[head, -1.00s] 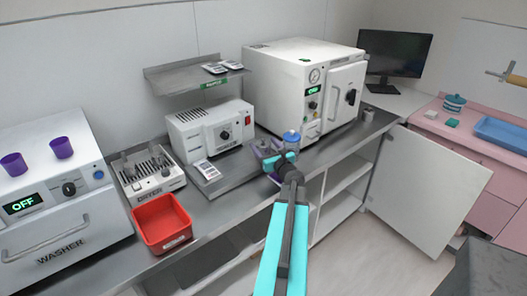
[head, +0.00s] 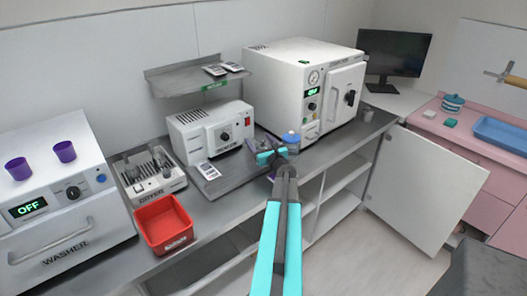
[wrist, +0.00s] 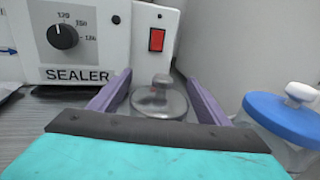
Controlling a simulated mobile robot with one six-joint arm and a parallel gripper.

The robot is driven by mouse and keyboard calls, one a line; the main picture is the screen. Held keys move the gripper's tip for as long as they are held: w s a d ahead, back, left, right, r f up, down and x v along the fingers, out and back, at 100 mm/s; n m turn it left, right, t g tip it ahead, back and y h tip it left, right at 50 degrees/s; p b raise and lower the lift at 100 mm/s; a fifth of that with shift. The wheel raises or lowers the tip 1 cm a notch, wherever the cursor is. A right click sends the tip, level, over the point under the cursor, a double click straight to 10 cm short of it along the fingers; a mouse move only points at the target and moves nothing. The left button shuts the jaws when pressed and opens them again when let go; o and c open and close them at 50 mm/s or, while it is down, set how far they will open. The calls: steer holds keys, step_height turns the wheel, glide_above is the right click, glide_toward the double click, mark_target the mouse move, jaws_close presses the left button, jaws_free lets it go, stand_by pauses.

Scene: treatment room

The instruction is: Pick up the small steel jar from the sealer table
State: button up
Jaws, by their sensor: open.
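The small steel jar (wrist: 158,103) shows in the wrist view as a round, shiny lid with a knob, in front of the sealer's right side. My gripper (wrist: 160,82) is open, with one purple finger on each side of the jar. I cannot tell whether either finger touches it. The jar's lower body is hidden by the gripper. In the head view my gripper (head: 268,156) is at the steel counter, right of the sealer (head: 212,130), and mostly hides the jar.
A blue-lidded jar (head: 291,138) stands close to the right of my gripper and also shows in the wrist view (wrist: 285,122). The white autoclave (head: 305,90) stands behind to the right. The dryer (head: 150,175) and red bin (head: 163,222) are to the left.

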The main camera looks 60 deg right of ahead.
stand_by(0.5)
steer(key=c, duration=1.2)
steer(key=shift+r, duration=0.15)
steer(key=shift+r+b, duration=0.55)
steer(key=shift+r, duration=0.6)
steer(key=d+b+v, duration=0.1)
steer(key=v, duration=0.4)
steer(key=s+r+b+v, duration=0.1)
steer(key=v, duration=0.4)
steer(key=d+r+b+v, duration=0.1)
steer(key=b+v, duration=0.1)
steer(key=v, duration=0.3)
steer(key=shift+s+d+r, duration=0.1)
steer(key=shift+s+r, duration=0.05)
steer(key=shift+s, duration=0.45)
